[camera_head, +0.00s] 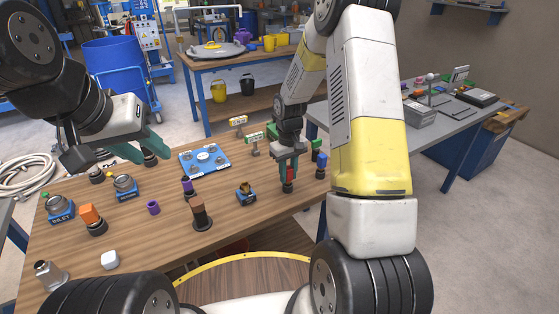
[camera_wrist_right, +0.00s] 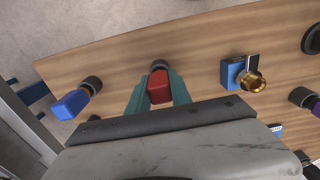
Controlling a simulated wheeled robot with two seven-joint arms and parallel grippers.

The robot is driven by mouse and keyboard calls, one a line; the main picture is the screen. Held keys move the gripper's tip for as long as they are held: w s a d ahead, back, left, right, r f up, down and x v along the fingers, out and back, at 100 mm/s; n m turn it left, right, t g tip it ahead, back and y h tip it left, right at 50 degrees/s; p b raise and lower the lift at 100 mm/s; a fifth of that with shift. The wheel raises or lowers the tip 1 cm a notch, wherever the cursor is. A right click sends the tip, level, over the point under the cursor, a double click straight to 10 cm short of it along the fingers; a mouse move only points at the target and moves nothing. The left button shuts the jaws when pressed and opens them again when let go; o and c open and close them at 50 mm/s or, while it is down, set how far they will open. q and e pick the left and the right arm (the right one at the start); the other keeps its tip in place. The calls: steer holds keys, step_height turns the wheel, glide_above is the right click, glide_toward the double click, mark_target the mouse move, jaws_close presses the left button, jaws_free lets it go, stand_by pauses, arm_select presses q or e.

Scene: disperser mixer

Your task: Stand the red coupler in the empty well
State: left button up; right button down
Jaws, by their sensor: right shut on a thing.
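The red coupler (camera_head: 290,174) is near the right end of the wooden table, between the teal fingers of my right gripper (camera_head: 289,167). A dark round base (camera_head: 288,187) shows directly below it; I cannot tell whether it belongs to the coupler or is a separate cup. In the right wrist view the red coupler (camera_wrist_right: 159,87) sits between the two fingers (camera_wrist_right: 158,95), which are shut on it. My left gripper (camera_head: 115,150) is open and empty above the table's far left part. I cannot clearly identify the empty well.
A blue-topped piece (camera_head: 321,160) stands right of the red coupler. A blue holder with a brass fitting (camera_head: 245,193) is to its left. Purple (camera_head: 187,185), brown (camera_head: 198,210) and orange (camera_head: 89,214) pieces stand farther left. A blue plate (camera_head: 187,164) lies at the back.

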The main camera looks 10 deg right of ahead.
steer(key=shift+f, duration=0.15)
steer(key=c, duration=1.2)
jaws_free()
steer(key=shift+o, duration=0.2)
step_height(320, 180, up, 12)
steer(key=shift+r, duration=0.25)
steer(key=s+a+r+m+t+y, duration=0.1)
steer(key=s+r+t, duration=0.2)
steer(key=s+r, duration=0.5)
steer(key=s+a+r+m+t+y, duration=0.1)
steer(key=s+r+m+t, duration=0.1)
steer(key=s+r, duration=0.7)
steer(key=s+t, duration=0.1)
steer(key=s, duration=0.6)
steer(key=shift+s+r, duration=0.15)
steer(key=shift+r, duration=0.1)
steer(key=shift+a, duration=0.1)
